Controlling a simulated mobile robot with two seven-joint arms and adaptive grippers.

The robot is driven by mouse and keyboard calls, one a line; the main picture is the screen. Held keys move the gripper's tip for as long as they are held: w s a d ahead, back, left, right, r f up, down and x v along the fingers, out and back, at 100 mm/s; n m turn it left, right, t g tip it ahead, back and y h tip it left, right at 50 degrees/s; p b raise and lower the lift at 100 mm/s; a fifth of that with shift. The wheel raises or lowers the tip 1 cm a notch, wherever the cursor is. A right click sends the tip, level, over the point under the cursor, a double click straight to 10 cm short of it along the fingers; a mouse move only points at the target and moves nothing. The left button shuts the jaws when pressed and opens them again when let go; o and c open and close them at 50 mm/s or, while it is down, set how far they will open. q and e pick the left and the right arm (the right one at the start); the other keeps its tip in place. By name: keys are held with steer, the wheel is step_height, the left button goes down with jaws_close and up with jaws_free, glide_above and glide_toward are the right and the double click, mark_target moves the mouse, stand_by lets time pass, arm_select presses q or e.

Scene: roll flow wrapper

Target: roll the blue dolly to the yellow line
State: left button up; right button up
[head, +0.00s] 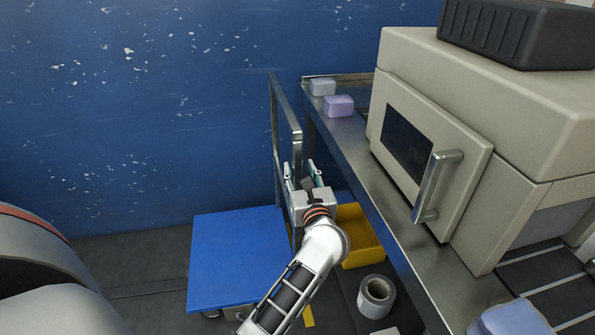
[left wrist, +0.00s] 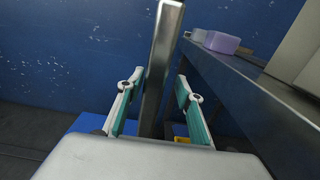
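The blue dolly (head: 238,258) stands on the floor left of the steel bench, its flat blue deck showing. Its metal push handle (head: 275,120) rises at the deck's right side; it also shows in the left wrist view (left wrist: 165,50). My left gripper (head: 301,172) is at the handle. In the left wrist view its fingers (left wrist: 158,85) are open, one on each side of an upright handle bar, with gaps visible. A short yellow strip (head: 308,317), perhaps the yellow line, shows on the floor near the bottom, partly hidden by my arm. My right gripper is not in view.
A steel bench (head: 345,135) with a beige machine (head: 455,130) stands at the right. A yellow bin (head: 360,243) and a roll (head: 376,296) sit low beside the bench. A blue wall (head: 150,110) closes the back. Grey floor (head: 135,270) is open left of the dolly.

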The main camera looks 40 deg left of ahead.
arm_select(q)
steer(key=shift+s+a, duration=0.1)
steer(key=shift+f, duration=0.1)
steer(key=shift+s+d, duration=0.3)
steer(key=shift+d, duration=0.05)
steer(key=v, duration=0.6)
steer(key=shift+s+d, duration=0.15)
steer(key=shift+d, duration=0.1)
